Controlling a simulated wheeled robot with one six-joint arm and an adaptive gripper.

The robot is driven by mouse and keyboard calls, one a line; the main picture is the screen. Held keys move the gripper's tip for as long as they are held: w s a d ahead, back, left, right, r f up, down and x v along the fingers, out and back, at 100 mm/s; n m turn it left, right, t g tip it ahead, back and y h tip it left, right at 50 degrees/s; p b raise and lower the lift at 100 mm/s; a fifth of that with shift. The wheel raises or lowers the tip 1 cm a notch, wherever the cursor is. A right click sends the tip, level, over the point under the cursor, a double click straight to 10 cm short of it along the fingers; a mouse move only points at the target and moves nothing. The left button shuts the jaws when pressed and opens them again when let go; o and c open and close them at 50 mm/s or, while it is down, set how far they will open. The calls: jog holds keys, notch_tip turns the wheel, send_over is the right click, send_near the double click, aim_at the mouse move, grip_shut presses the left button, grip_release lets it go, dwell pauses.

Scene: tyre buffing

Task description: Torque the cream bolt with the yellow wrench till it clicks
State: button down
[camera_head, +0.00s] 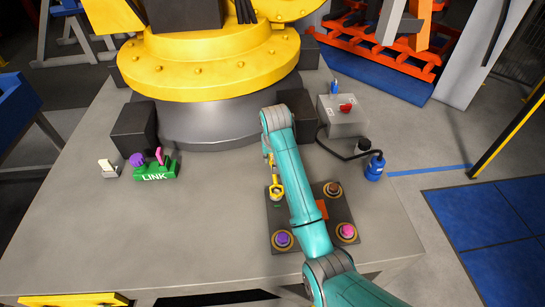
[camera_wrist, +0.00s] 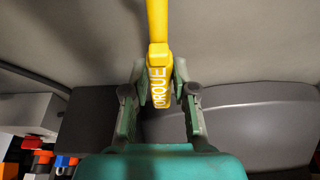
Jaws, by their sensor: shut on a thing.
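The yellow wrench (camera_wrist: 157,50), lettered TORQUE, is held between the two fingers of my gripper (camera_wrist: 160,92) in the wrist view. In the head view the wrench (camera_head: 276,175) shows just left of my teal arm, its lower end over the upper left corner of a dark bolt plate (camera_head: 263,249). I cannot pick out the cream bolt; the wrench end covers the upper left bolt position, and I cannot tell whether it is seated on a bolt. My gripper is mostly hidden behind my arm in the head view.
The plate also bears a purple bolt (camera_head: 283,239), a pink bolt (camera_head: 346,231) and a brown bolt (camera_head: 332,188). The front left table is clear.

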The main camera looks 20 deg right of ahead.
jog(key=shift+a+r, duration=0.1)
jog(key=shift+r, duration=0.4)
dwell(0.9)
jog(key=shift+r, duration=1)
jog(key=c, duration=1.8)
grip_release()
grip_shut()
